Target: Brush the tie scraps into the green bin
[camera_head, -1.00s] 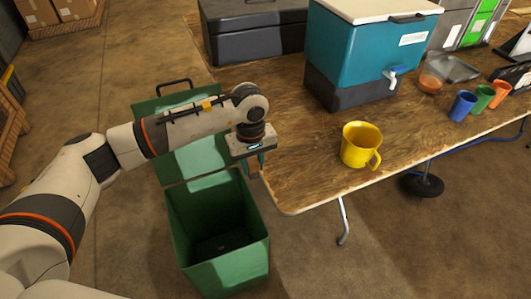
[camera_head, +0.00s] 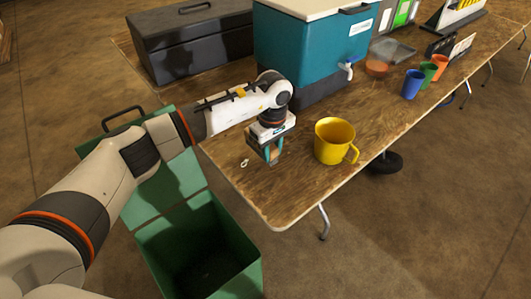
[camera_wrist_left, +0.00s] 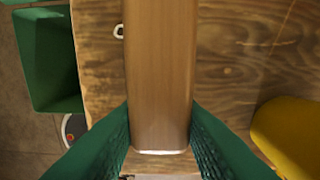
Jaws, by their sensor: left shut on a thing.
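My left gripper (camera_head: 271,155) is over the near left end of the wooden table, pointing down. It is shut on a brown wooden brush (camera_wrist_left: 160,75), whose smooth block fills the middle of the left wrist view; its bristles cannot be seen. A small pale loop-shaped tie scrap (camera_head: 245,163) lies on the table just left of the gripper; it also shows in the left wrist view (camera_wrist_left: 118,31). The green bin (camera_head: 247,268) stands on the floor below the table's left end, lid hinged open. It also shows at the left of the wrist view (camera_wrist_left: 42,60). My right gripper is not in view.
A yellow mug (camera_head: 333,142) stands close to the right of the gripper. A teal cooler (camera_head: 305,50) and a dark toolbox (camera_head: 190,42) are behind. Blue, green and orange cups (camera_head: 412,83) stand further right. The table's front left corner is bare.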

